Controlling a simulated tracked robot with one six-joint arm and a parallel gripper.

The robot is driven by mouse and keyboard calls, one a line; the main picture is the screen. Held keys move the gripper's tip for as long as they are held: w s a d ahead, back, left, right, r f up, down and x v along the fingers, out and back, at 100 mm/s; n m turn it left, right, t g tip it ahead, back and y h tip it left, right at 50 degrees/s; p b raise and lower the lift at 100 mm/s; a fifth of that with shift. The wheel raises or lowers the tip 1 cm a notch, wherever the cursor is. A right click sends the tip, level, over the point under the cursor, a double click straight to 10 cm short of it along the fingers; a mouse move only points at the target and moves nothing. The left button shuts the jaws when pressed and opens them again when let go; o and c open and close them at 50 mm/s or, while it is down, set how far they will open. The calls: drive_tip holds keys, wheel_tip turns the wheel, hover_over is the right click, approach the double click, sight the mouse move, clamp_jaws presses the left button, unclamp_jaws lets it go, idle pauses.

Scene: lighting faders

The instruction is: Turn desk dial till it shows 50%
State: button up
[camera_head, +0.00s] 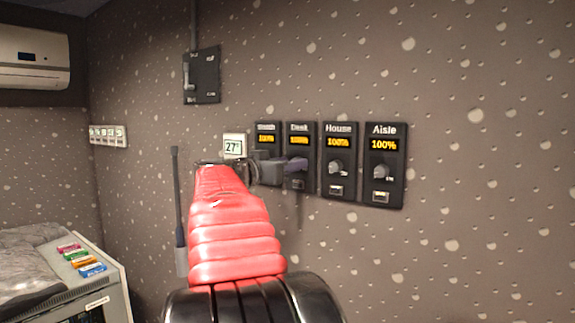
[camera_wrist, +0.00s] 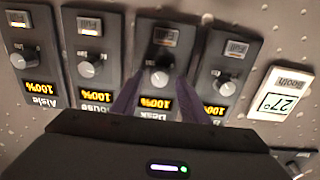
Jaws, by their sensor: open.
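The Desk panel (camera_head: 300,128) is a dark wall plate, second from the left in the head view. Its orange display (camera_wrist: 158,103) reads 100%, upside down in the wrist view. The grey desk dial (camera_wrist: 158,77) sits in the middle of that panel, with a small "Full" button (camera_wrist: 165,36) on the same plate. My gripper (camera_wrist: 160,72) is open, with its purple fingers on either side of the dial. I cannot tell whether they touch it. In the head view my gripper (camera_head: 296,164) covers the desk dial.
The House panel (camera_head: 337,141) and Aisle panel (camera_head: 384,144) stand to the right, both reading 100%. Another fader panel (camera_head: 267,127) is close on the left, partly hidden by my arm. A 27° thermostat (camera_head: 234,147) and a grey switch box (camera_head: 202,75) are farther left.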

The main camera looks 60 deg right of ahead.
drive_tip(key=shift+d, duration=0.2)
drive_tip(key=shift+a, duration=0.15)
clamp_jaws()
